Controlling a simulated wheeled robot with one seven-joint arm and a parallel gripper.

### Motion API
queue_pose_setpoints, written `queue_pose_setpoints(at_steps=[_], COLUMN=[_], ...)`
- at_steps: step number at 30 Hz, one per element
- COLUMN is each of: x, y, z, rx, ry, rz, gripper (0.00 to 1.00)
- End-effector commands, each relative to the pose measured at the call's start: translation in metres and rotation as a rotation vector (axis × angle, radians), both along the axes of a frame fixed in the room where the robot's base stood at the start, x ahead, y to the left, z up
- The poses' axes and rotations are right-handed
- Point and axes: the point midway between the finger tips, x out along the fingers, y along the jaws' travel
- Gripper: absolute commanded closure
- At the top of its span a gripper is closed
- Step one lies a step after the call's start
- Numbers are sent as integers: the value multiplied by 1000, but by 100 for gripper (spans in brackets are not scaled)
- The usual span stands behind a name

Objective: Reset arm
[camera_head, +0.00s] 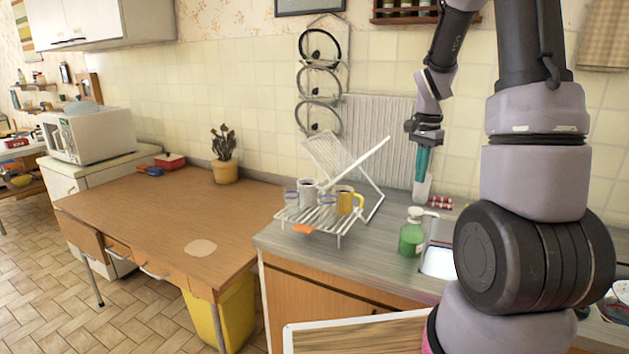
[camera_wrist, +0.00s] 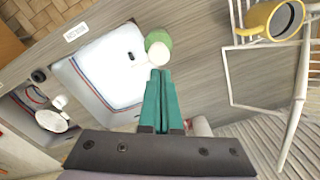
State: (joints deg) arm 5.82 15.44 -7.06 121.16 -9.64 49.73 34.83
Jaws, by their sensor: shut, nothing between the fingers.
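My gripper (camera_head: 421,172) has teal fingers that point down over the counter near the tiled wall. In the wrist view, the teal fingers of my gripper (camera_wrist: 159,78) are together with nothing between them. A green soap bottle (camera_head: 412,238) with a white pump stands on the counter at the sink's edge; it also shows beyond the fingertips in the wrist view (camera_wrist: 157,40). I cannot tell exactly how high the fingertips are above the counter.
A white dish rack (camera_head: 319,219) holds a grey mug (camera_head: 308,193) and a yellow mug (camera_head: 345,199). The white sink (camera_wrist: 108,68) lies beside the bottle. A wooden table (camera_head: 150,222) with a potted plant (camera_head: 225,165) is left, mostly clear. A microwave (camera_head: 95,135) stands further back.

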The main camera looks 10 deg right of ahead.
Motion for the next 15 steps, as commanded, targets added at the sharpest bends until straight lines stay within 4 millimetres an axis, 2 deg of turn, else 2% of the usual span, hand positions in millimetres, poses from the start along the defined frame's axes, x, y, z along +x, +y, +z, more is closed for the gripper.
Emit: queue_pose_setpoints(at_steps=[5,9,15], x=[-19,-47,-98], y=[25,51,85], z=[55,105,159], rx=[15,22,11], ry=[-110,-223,-381], rz=[106,228,409], gripper=[100,100,100])
